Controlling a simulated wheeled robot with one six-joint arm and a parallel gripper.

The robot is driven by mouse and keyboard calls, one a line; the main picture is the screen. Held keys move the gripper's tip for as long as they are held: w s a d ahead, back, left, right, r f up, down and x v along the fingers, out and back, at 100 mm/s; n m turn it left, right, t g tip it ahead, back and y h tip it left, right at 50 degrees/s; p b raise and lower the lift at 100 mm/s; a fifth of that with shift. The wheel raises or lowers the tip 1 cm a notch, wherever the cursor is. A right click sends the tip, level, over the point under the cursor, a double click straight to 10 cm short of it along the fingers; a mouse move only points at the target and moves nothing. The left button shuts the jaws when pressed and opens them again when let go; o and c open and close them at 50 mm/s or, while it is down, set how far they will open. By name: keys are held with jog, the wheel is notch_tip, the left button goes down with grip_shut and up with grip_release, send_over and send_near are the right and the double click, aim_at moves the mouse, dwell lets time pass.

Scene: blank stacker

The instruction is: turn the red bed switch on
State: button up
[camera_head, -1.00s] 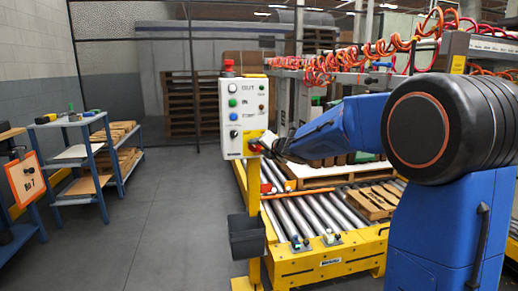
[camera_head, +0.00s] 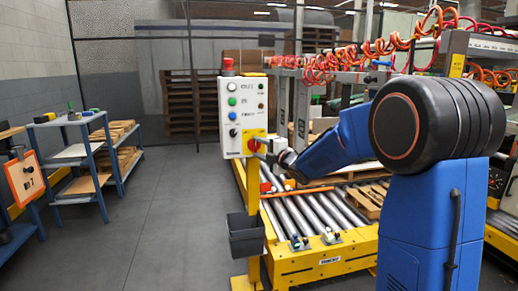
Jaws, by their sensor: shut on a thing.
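The red bed switch (camera_head: 254,145) sits on a yellow plate (camera_head: 248,134) at the lower right of the white control box. My gripper (camera_head: 263,149) reaches it from the right and is shut on its right side. The jaws are small here, and the exact grip and the knob's angle are hard to make out. My blue arm extends from the right side of the view.
The white control box (camera_head: 232,106) carries several buttons and a red mushroom button (camera_head: 228,67) on top. A grey bin (camera_head: 245,235) hangs on the yellow post below. A roller conveyor (camera_head: 310,215) lies right of it.

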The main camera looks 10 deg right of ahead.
jog(key=m+t, duration=0.1)
jog(key=m, duration=0.1)
jog(key=m+t, duration=0.1)
jog(key=m, duration=0.2)
jog(key=shift+a+f+m, duration=0.1)
jog(key=shift+f+m, duration=0.2)
jog(key=shift+f, duration=0.1)
jog(key=shift+f+m+t+h, duration=0.1)
jog(key=shift+m+t+h, duration=0.25)
jog(key=shift+m, duration=0.7)
jog(key=shift+m+t+h, duration=0.25)
jog(key=shift+m+t, duration=0.2)
jog(key=shift+m, duration=0.6)
jog(key=o, duration=1.1)
jog(key=v, duration=1.7)
jog(key=shift+s+f, duration=0.15)
